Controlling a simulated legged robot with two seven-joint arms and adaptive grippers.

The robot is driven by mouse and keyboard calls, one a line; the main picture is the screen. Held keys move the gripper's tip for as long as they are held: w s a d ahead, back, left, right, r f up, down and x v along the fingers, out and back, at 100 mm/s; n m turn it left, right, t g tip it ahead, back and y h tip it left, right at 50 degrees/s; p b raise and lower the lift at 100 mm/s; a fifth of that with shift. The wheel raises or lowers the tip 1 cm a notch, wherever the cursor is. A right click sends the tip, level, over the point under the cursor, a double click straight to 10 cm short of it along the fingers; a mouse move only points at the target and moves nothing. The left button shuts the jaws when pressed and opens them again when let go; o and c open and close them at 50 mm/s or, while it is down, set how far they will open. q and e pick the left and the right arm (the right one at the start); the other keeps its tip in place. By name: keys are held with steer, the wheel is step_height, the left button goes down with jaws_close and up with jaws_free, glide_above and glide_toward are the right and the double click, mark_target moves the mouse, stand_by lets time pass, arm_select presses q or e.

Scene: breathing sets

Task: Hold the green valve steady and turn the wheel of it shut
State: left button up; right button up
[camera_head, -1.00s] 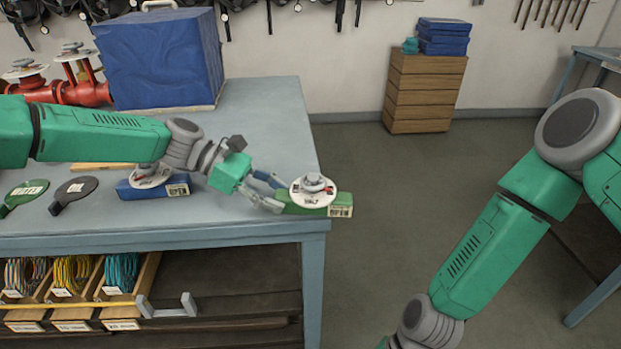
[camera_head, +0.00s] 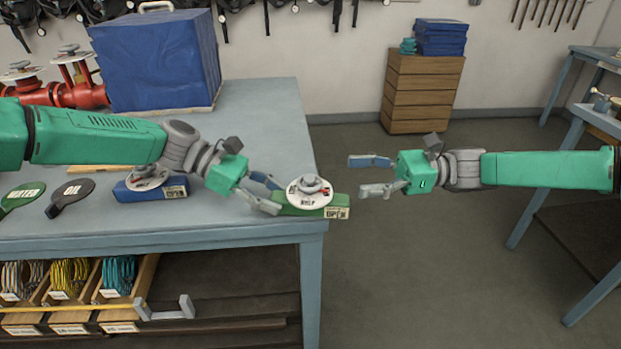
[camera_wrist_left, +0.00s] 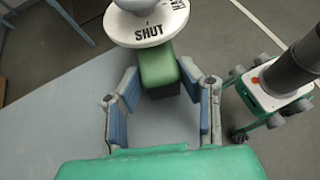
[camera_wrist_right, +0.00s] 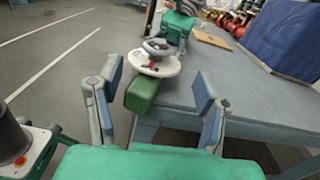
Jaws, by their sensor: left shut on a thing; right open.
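The green valve (camera_head: 290,208) lies at the right edge of the workbench, its end block marked OPEN overhanging the edge. Its grey wheel (camera_head: 310,185) sits on a white round dial (camera_head: 308,196). In the left wrist view the dial (camera_wrist_left: 148,32) reads SHUT. My left gripper (camera_head: 274,194) is shut on the valve's green body (camera_wrist_left: 158,75) from the left. My right gripper (camera_head: 370,176) is open and empty in the air to the right of the valve, its fingers pointing left toward it. In the right wrist view the wheel (camera_wrist_right: 158,47) and green block (camera_wrist_right: 142,94) show ahead, between the fingertips.
Floor is clear between the workbench and the right table (camera_head: 590,115).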

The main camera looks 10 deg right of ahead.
mark_target(311, 178)
steer(key=a, duration=0.9)
steer(key=shift+a, duration=0.4)
steer(key=shift+c, duration=0.4)
steer(key=c, duration=1.2)
